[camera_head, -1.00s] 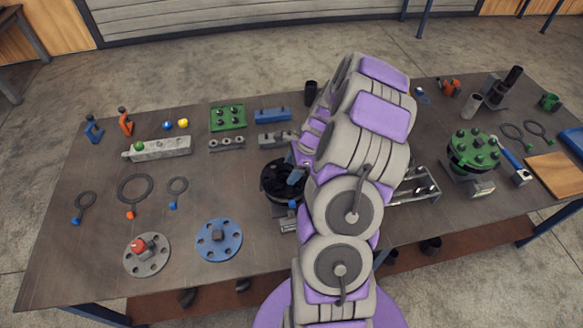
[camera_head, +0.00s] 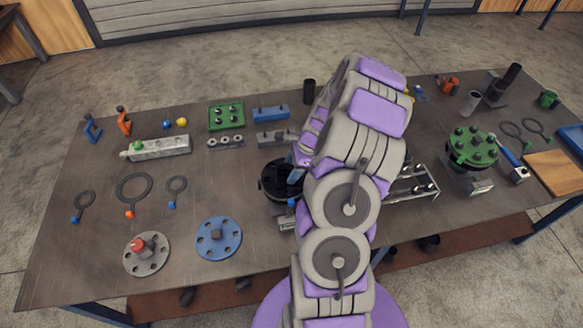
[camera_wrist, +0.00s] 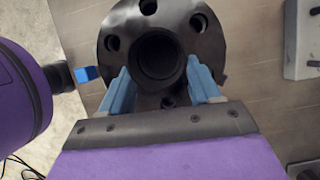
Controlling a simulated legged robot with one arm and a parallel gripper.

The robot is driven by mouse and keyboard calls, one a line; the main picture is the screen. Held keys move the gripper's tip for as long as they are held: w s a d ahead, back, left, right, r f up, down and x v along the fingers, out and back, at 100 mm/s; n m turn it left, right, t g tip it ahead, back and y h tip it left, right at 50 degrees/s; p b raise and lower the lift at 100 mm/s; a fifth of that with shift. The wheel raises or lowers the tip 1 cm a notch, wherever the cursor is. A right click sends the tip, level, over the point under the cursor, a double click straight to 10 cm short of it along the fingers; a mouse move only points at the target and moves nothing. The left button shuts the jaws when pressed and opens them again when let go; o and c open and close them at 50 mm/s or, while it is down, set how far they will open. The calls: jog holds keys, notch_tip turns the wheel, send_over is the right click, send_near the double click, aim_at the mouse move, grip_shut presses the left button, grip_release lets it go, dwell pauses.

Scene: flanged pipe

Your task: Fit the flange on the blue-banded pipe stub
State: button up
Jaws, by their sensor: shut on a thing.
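A black flange (camera_wrist: 117,42) with bolt holes and a raised round hub fills the top middle of the wrist view. My gripper (camera_wrist: 164,82) has its two blue fingers closed on either side of the hub. In the head view the flange (camera_head: 271,182) is at mid-table, partly hidden by my arm, with my gripper (camera_head: 296,172) at it. A small blue piece (camera_wrist: 86,74) shows at the flange's left edge in the wrist view. The blue-banded pipe stub cannot be made out clearly. I cannot tell whether the flange is seated on it.
A blue flange (camera_head: 218,250) and a grey flange (camera_head: 158,262) lie at front left. Rings and small fixtures lie beyond them. A green studded flange (camera_head: 459,148) stands on the right. Bare tabletop (camera_head: 90,240) shows at far left. My arm hides the table's middle.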

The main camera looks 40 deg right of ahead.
jog(key=o, duration=1.6)
jog(key=shift+c, duration=0.2)
jog(key=w+a+r+p+v, duration=0.1)
jog(key=p+v, duration=0.5)
jog(key=v, duration=1.9)
jog(key=shift+w+a+r, duration=0.4)
jog(key=shift+a+r, duration=0.1)
jog(key=shift+a, duration=0.3)
